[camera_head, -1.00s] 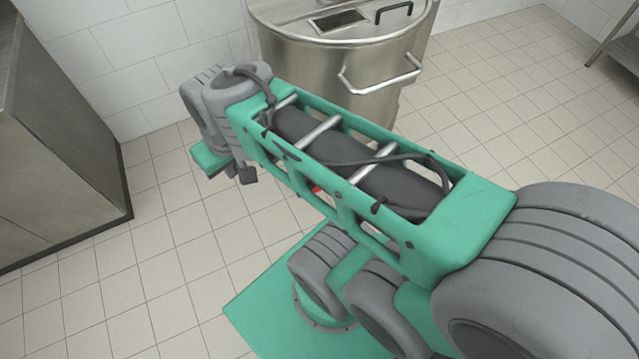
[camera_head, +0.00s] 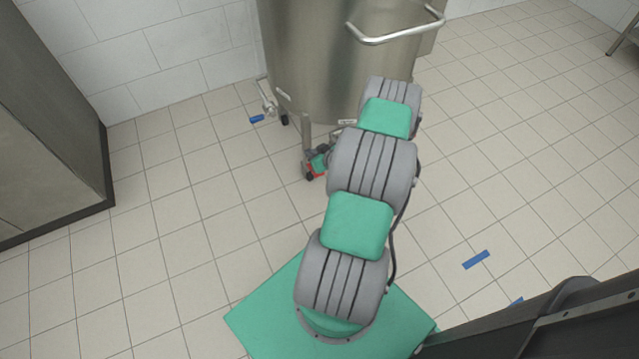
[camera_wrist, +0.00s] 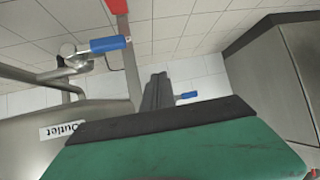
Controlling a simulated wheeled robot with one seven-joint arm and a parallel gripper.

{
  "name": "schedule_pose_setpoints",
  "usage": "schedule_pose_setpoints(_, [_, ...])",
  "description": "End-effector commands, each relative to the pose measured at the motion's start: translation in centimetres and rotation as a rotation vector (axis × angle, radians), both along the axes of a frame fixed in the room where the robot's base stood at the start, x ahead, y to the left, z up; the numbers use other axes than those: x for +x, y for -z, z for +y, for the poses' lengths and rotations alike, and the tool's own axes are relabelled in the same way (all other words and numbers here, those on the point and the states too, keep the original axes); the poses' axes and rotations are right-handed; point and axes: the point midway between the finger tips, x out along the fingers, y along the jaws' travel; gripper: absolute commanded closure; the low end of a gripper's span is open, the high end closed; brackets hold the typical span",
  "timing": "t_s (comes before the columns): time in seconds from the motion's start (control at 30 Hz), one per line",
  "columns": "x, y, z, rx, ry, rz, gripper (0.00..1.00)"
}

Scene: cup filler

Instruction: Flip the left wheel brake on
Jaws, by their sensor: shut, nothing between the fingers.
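The front caster of the steel tank (camera_head: 305,130) shows in the head view, with a red brake part (camera_head: 314,172) low at the wheel. My gripper is largely hidden behind my arm there. A small green patch shows beside the red part. In the wrist view my gripper (camera_wrist: 158,90) has its dark fingers together with nothing between them. A red bar (camera_wrist: 117,6) shows at the upper left, apart from the fingertips in the picture. I cannot tell whether it is the brake, or whether my gripper touches the brake.
A valve with a blue handle (camera_head: 257,118) sticks out at the tank's left; a blue handle (camera_wrist: 108,44) also shows in the wrist view near an "Outlet" label (camera_wrist: 62,131). A steel cabinet (camera_head: 50,130) stands left. Tiled floor between is clear. Blue tape (camera_head: 476,259) lies right.

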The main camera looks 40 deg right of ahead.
Motion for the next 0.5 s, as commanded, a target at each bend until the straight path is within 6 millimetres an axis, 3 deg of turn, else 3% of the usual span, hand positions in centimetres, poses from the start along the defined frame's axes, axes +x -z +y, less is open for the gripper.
schedule_pose_setpoints(0.03, [-2.0,4.7,-1.1,-0.001,0.066,-0.027,1.00])
schedule_pose_setpoints(0.13, [-4.6,8.2,-2.6,-0.030,0.163,-0.072,1.00])
schedule_pose_setpoints(0.23, [-5.8,9.5,-3.1,-0.045,0.207,-0.088,1.00])
schedule_pose_setpoints(0.5, [-6.0,9.4,-3.2,-0.048,0.213,-0.090,1.00])
